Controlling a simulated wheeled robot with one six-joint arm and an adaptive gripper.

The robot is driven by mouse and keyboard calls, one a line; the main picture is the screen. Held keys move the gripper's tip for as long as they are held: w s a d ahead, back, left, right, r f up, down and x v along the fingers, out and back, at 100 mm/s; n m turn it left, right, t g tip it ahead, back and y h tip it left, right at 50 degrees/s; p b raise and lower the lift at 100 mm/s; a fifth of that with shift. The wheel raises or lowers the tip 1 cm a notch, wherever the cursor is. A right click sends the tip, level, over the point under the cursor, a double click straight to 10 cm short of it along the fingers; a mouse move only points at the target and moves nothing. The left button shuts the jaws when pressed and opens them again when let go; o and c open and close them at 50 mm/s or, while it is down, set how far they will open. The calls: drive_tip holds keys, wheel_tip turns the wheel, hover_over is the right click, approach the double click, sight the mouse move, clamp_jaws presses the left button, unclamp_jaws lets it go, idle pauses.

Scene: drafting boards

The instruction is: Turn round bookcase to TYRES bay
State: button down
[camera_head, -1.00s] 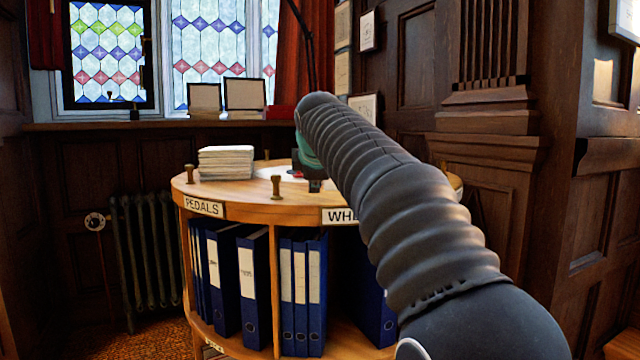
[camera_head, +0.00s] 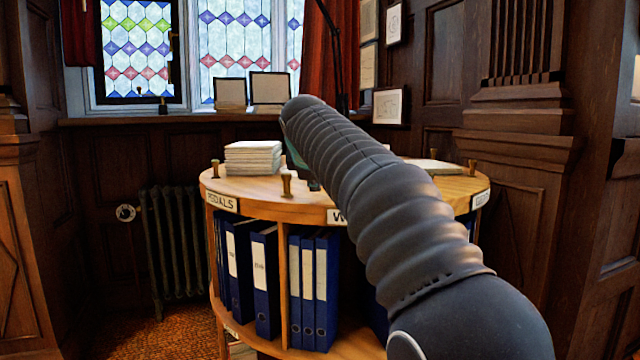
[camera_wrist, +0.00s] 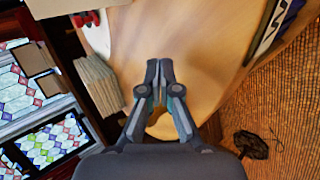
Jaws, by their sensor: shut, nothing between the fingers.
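The round wooden bookcase (camera_head: 395,196) stands ahead of me, with blue binders (camera_head: 308,290) in its bays. Its rim carries a PEDALS label (camera_head: 221,202) at the left, a label starting with W (camera_head: 335,216) mostly behind my arm, and one at the right (camera_head: 480,199) too small to read. I see no TYRES label. Short upright pegs stand on the rim, one at the front (camera_head: 287,186) and one at the left (camera_head: 215,169). My gripper (camera_wrist: 160,68) is shut and empty over the wooden top in the wrist view. In the head view my arm hides most of it.
A stack of paper (camera_head: 252,158) lies on the top at the left, also in the wrist view (camera_wrist: 99,86). A radiator (camera_head: 174,245) and panelled walls stand behind. Carpet (camera_head: 170,330) is open at the front left. A dark item (camera_wrist: 250,145) lies there in the wrist view.

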sight(290, 182)
drive_tip(key=shift+m+h, duration=0.3)
drive_tip(key=shift+w+a, duration=0.3)
drive_tip(key=shift+a, duration=0.6)
drive_tip(key=shift+w+a, duration=0.25)
drive_tip(key=shift+a, duration=0.65)
drive_tip(key=shift+w+a, duration=0.3)
drive_tip(key=shift+a, duration=0.6)
drive_tip(key=shift+m+h, duration=0.3)
drive_tip(key=shift+w+a, duration=0.55)
drive_tip(key=shift+a, duration=0.4)
drive_tip(key=shift+w+a, duration=0.55)
drive_tip(key=shift+a, duration=0.35)
drive_tip(key=shift+w+a+f+g, duration=0.1)
drive_tip(key=shift+a+g, duration=0.05)
drive_tip(key=shift+a, duration=0.25)
drive_tip(key=shift+w+a+f+g, duration=0.1)
drive_tip(key=shift+a+g, duration=0.05)
drive_tip(key=shift+a, duration=0.2)
drive_tip(key=shift+d+r, duration=0.1)
drive_tip(key=shift+r, duration=0.1)
drive_tip(key=shift+s+d+r, duration=0.4)
drive_tip(key=shift+s+r, duration=0.05)
